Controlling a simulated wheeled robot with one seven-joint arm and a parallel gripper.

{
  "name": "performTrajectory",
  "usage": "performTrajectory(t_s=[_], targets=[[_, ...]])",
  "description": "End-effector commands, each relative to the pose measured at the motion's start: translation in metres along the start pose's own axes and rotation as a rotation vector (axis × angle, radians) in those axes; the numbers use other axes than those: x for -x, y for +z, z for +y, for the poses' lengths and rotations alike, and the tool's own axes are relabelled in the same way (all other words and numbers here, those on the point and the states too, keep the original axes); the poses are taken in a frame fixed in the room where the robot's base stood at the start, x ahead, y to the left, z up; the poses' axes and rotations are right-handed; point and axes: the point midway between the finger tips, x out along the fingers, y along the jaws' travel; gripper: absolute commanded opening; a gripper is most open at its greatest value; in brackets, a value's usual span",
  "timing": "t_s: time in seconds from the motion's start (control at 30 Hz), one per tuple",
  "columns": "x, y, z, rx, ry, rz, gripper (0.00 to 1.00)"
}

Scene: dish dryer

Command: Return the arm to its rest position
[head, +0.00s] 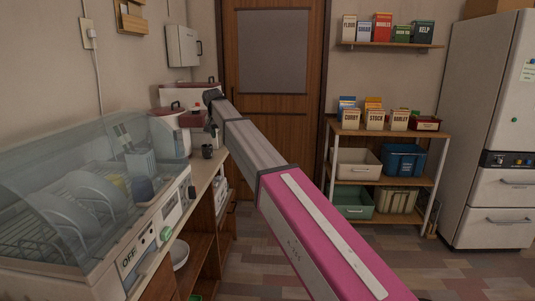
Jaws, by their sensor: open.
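My arm, with a pink section and a grey extension, reaches from the lower right toward the far end of the counter. Its dark wrist is beside the red-lidded pots. My gripper (207,151) appears small and dark below the wrist, just over or beside the counter edge. It is open, and I see nothing held in it. Its fingers are too small to make out clearly.
A dish dryer (148,232) with a clear cover, plates and cups fills the left counter. A red-lidded pot (169,128) stands behind it. A shelf rack (378,132) and a fridge (492,130) stand at right. The floor (440,275) between is clear.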

Motion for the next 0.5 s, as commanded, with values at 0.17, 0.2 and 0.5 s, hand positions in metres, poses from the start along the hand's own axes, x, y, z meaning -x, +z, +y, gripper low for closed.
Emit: performTrajectory(t_s=[0.17,0.2,0.5], targets=[[-0.088,0.054,0.079,0.014,0.010,-0.050,0.49],[-0.104,0.066,0.095,0.019,0.011,-0.061,0.49],[-0.213,0.171,0.213,0.037,0.006,-0.141,0.49]])
